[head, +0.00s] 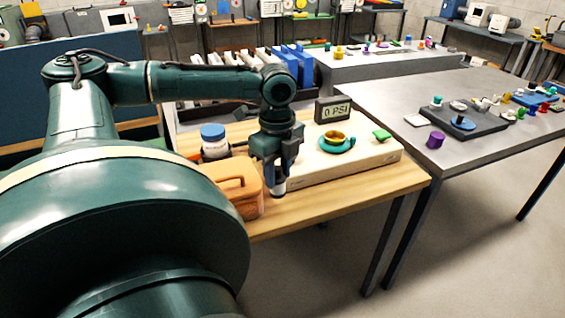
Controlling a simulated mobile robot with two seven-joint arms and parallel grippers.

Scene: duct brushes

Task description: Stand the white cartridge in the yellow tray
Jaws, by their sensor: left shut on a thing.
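My left gripper (276,168) points down over the front of the wooden table, just right of an orange-brown box. It is shut on a small pale cylinder (279,186) with a dark lower end, which looks like the white cartridge; the fingers hide its upper part. It hangs upright in front of the cream base, and I cannot tell whether its lower end touches the table. I cannot make out a yellow tray in this view. My right gripper is not in view.
The orange-brown box (247,186) with a handle and a blue-lidded white jar (214,143) stand left of the gripper. The cream base (367,158) carries a teal cup and saucer (336,143) and a green piece (382,135). A gauge display (334,110) stands behind.

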